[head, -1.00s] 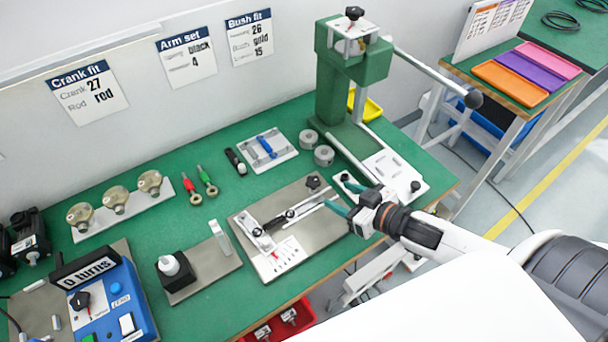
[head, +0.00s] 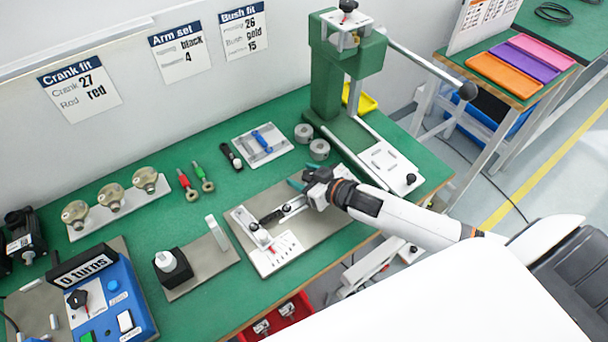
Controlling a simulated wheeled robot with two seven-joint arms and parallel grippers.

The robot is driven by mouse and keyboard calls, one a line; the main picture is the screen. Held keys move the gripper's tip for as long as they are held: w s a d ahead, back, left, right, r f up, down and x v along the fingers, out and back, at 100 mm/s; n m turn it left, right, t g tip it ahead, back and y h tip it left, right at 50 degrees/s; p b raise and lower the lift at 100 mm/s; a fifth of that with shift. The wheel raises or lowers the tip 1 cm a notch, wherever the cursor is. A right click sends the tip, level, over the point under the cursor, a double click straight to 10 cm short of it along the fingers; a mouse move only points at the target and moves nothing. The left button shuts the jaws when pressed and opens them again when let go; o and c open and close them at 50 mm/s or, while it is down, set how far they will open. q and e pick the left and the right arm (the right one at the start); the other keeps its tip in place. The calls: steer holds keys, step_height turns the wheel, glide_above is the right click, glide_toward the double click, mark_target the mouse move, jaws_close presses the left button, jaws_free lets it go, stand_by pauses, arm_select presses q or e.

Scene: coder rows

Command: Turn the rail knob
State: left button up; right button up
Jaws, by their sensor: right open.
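The rail fixture's grey plate (head: 322,226) lies on the green bench in the middle of the head view. A metal rail with a dark rod part (head: 270,218) runs across it, beside a white scale card (head: 268,262) with a red mark. My right gripper (head: 300,186) is over the upper part of this plate, at the rail's far end. One teal fingertip shows; the other is hidden behind the gripper body. The black rail knob is at or under the gripper, and I cannot tell it apart from the dark gripper parts. My left gripper is not in view.
A green press (head: 325,90) with a long lever stands behind my right arm. A white plate (head: 392,165) with a small black knob lies right of the gripper. A blue turns counter box (head: 110,305) reads 0 turns. A black block (head: 172,268) stands left of the fixture.

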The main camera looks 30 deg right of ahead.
steer(key=shift+w+f, duration=0.1)
steer(key=shift+w, duration=0.05)
steer(key=shift+c, duration=0.5)
steer(key=c, duration=0.8)
steer(key=shift+r+n+y+p, duration=0.2)
steer(key=shift+n+y+p, duration=0.1)
steer(key=shift+p, duration=0.4)
steer(key=shift+c, duration=0.2)
steer(key=shift+f, duration=0.15)
steer(key=o, duration=0.9)
steer(key=shift+o, duration=0.2)
steer(key=v, duration=1.2)
